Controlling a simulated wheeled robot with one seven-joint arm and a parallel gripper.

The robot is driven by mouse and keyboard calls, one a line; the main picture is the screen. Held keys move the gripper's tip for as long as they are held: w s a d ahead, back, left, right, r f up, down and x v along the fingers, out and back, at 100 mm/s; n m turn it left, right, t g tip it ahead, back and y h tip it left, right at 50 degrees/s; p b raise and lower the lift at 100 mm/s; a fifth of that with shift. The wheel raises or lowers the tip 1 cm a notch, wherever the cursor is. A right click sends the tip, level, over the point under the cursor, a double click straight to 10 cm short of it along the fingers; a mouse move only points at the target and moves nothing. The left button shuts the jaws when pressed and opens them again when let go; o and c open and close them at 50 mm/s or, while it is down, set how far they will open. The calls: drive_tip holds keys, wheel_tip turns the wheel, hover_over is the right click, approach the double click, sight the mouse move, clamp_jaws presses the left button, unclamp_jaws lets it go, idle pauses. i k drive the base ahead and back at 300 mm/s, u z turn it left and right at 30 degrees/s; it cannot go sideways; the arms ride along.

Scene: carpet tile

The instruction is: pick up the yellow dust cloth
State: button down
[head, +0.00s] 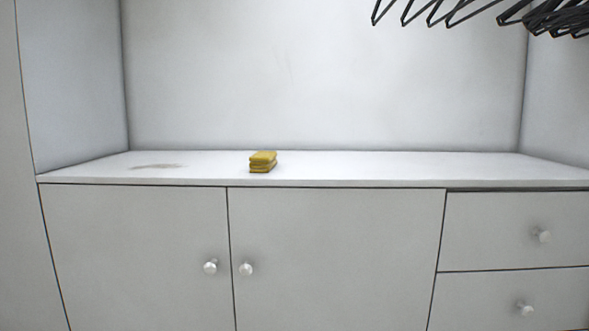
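The yellow dust cloth (262,162) is a small folded stack in the head view. It lies on the white shelf top, left of the middle and close to the front edge. Nothing covers it. My gripper does not show in the head view, so its place and state cannot be seen.
The white shelf top (400,167) is bare apart from a brownish smudge (158,167) left of the cloth. Side walls and a back wall (320,75) enclose it. Below are doors and drawers with round knobs (246,269). Black hangers (450,12) hang at the upper right.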

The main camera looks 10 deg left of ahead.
sight(263, 161)
drive_tip(key=u, duration=0.9)
drive_tip(key=i, duration=0.55)
drive_tip(key=z, duration=0.15)
